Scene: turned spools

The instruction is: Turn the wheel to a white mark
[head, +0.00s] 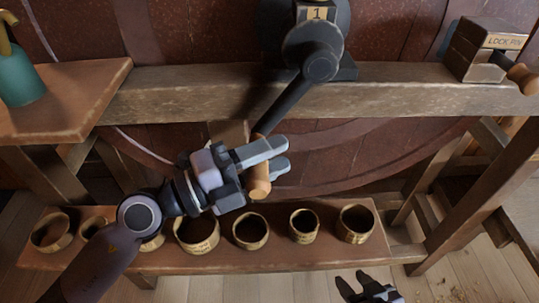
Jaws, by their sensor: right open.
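A dark crank (283,100) hangs from a round hub (319,66) and slants down and left. A plate marked "1" (317,13) sits above the hub. My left gripper (278,156) is at the crank's lower end. Its fingers lie across the wooden handle (258,187) and appear shut on it; the handle shows above and below them. Behind stands a large dark red round surface (400,140) with curved bands. My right gripper (367,290) is open and empty at the bottom edge, well away from the crank.
A wooden beam (180,95) runs across behind the crank. Several brass rings (250,231) stand on a low shelf (290,256) below. A green can (18,75) stands on a wooden top at left. A wooden block labelled "LOCK PIN" (490,45) is at upper right.

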